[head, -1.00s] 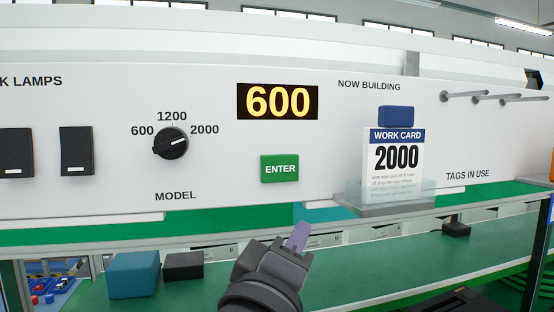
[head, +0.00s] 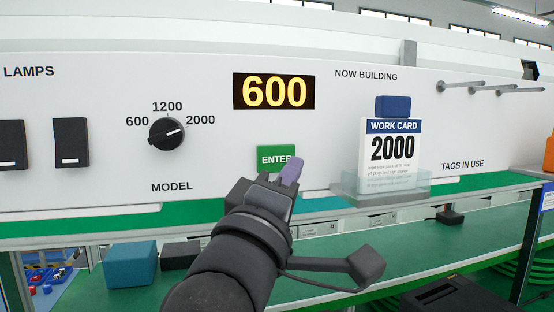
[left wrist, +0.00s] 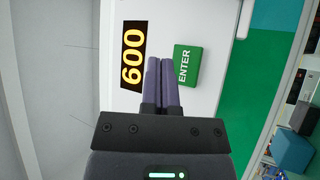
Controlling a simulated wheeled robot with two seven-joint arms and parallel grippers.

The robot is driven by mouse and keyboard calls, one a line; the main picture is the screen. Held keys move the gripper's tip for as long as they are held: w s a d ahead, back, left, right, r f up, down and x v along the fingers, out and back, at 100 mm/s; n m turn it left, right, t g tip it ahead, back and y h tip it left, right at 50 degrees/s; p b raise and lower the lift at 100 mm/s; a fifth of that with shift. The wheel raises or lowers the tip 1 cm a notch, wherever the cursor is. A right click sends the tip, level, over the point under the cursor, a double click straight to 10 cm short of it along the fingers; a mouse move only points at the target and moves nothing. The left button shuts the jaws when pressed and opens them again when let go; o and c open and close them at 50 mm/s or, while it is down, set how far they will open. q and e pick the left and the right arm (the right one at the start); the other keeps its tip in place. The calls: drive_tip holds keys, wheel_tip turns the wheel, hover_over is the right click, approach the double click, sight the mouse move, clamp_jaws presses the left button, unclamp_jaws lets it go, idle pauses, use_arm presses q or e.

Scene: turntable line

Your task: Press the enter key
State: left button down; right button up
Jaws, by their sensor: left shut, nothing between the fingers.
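The green ENTER key (head: 270,156) is on the white panel below the lit display (head: 274,91), which reads 600. My left gripper (head: 291,168) is shut and empty, its purple fingertips covering the key's lower right corner in the head view. In the left wrist view the shut fingers (left wrist: 161,62) lie beside the ENTER key (left wrist: 187,66), between it and the display (left wrist: 132,55). I cannot tell whether the fingertips touch the panel. My right gripper is not in view.
The model knob (head: 166,134) is left of the key, its white mark toward 2000. A work card (head: 392,150) reading 2000 stands in a clear holder at right. Lamp switches (head: 71,142) are at left. A teal box (head: 130,265) sits on the green shelf below.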

sight(283, 152)
use_arm(q)
drive_tip(key=shift+w+a, duration=0.25)
drive_tip(key=shift+w, duration=0.45)
drive_tip(key=shift+w+a, duration=0.25)
drive_tip(key=shift+w, duration=0.5)
drive_tip(key=shift+w+a, duration=0.25)
drive_tip(key=shift+w, duration=0.45)
drive_tip(key=shift+w+p, duration=0.1)
drive_tip(key=shift+p, duration=0.25)
drive_tip(key=shift+w+a, duration=0.1)
drive_tip(key=shift+w, duration=0.15)
drive_tip(key=shift+w+a+p, duration=0.15)
drive_tip(key=shift+w+p, duration=0.15)
drive_tip(key=shift+w, duration=0.1)
idle(0.6)
idle(0.3)
drive_tip(key=shift+s+d, duration=0.25)
drive_tip(key=shift+s, duration=0.55)
